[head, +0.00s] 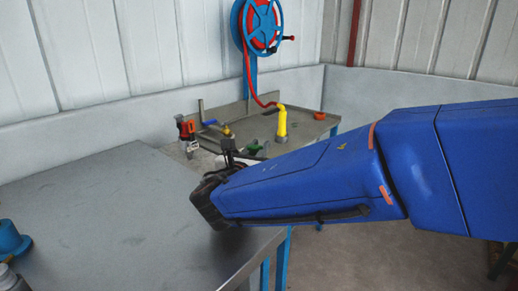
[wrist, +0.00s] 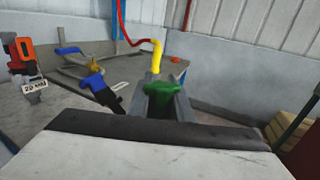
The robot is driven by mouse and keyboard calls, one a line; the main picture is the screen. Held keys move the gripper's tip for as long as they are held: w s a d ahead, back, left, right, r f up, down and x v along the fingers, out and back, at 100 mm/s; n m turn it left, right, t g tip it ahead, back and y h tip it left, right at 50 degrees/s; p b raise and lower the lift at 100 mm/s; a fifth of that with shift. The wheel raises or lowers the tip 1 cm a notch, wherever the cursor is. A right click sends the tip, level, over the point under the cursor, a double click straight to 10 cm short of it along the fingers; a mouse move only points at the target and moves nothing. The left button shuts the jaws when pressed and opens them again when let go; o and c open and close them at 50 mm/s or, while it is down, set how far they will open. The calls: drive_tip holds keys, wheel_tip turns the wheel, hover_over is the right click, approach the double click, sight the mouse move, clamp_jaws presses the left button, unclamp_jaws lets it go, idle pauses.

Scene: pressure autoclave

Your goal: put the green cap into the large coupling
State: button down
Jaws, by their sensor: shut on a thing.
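My gripper (wrist: 166,99) is shut on the green cap (wrist: 165,88), which sits between its grey fingers in the wrist view. A green part of the cap also shows in the head view (head: 253,148), just above the upper edge of my blue arm. My arm hides most of the gripper there. A yellow bent pipe (head: 281,121) rises from a grey round fitting (head: 281,139) on the far bench. The fitting may be the large coupling, but I cannot tell for sure. In the wrist view the yellow pipe (wrist: 156,57) shows just behind the cap, and its base is hidden.
The far bench (head: 308,127) bears an orange-handled valve (head: 187,130), a blue-handled brass valve (wrist: 95,78) and an orange ring (head: 319,115). A red hose runs from the blue reel (head: 262,22). The near grey table (head: 100,200) is mostly clear, with blue parts at its left.

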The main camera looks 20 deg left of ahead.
drive_tip(key=c, duration=1.6)
unclamp_jaws()
drive_tip(key=shift+f, duration=0.1)
drive_tip(key=s, duration=1.2)
drive_tip(key=shift+s, duration=0.1)
